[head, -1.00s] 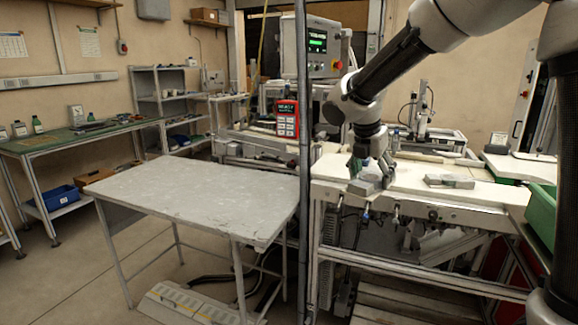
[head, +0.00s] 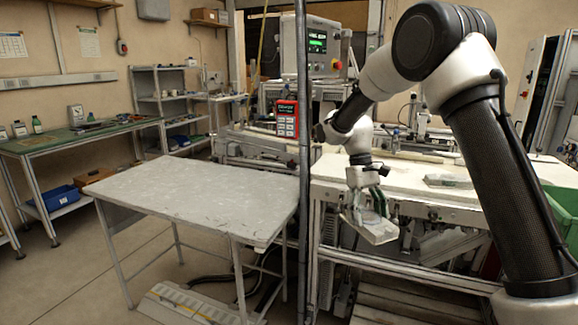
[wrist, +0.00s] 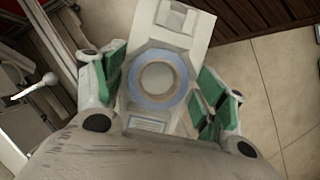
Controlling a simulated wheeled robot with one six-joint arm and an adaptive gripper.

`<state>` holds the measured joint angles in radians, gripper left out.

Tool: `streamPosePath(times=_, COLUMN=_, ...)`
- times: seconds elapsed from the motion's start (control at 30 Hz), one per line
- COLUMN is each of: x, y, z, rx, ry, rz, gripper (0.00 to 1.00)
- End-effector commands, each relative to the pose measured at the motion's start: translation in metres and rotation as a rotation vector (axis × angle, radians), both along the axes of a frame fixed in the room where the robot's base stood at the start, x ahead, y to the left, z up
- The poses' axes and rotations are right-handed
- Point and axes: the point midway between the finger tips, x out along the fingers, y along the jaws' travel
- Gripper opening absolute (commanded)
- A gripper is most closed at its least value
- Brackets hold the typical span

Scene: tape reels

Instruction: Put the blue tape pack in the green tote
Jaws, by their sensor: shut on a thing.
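My gripper (head: 368,203) is shut on the blue tape pack (head: 380,232), a pale flat pack held tilted in front of the white bench's front edge. In the wrist view the pack (wrist: 160,103) shows a blue tape ring with a pale core, set in a grey-white tray between the green finger pads of my gripper (wrist: 163,88). The green tote (head: 563,211) stands at the right edge, partly cut off by the frame and partly behind my arm. Its inside is hidden.
Another pale pack (head: 448,181) lies on the white bench (head: 412,176) to the right of my gripper. A bare grey table (head: 195,198) stands to the left, with a dark upright post (head: 304,120) between it and the bench.

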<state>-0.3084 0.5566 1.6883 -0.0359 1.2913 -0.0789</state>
Motion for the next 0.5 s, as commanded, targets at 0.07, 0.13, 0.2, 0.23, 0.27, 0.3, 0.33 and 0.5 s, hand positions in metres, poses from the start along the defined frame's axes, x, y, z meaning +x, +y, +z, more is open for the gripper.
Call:
streamPosePath(times=0.07, x=0.0, y=-0.013, z=-0.035, rx=-0.002, ry=0.006, rz=-0.182, gripper=0.43)
streamPosePath(times=0.13, x=-0.001, y=-0.023, z=-0.061, rx=-0.004, ry=0.006, rz=-0.275, gripper=0.43)
streamPosePath(times=0.2, x=-0.002, y=-0.034, z=-0.084, rx=-0.003, ry=0.004, rz=-0.322, gripper=0.43)
streamPosePath(times=0.23, x=-0.003, y=-0.039, z=-0.092, rx=-0.003, ry=0.002, rz=-0.337, gripper=0.43)
streamPosePath(times=0.27, x=-0.004, y=-0.045, z=-0.1, rx=-0.004, ry=0.003, rz=-0.35, gripper=0.43)
streamPosePath(times=0.3, x=-0.005, y=-0.051, z=-0.109, rx=-0.004, ry=0.002, rz=-0.364, gripper=0.43)
streamPosePath(times=0.33, x=-0.007, y=-0.055, z=-0.115, rx=-0.003, ry=0.001, rz=-0.372, gripper=0.43)
streamPosePath(times=0.5, x=-0.013, y=-0.072, z=-0.132, rx=-0.002, ry=-0.002, rz=-0.4, gripper=0.43)
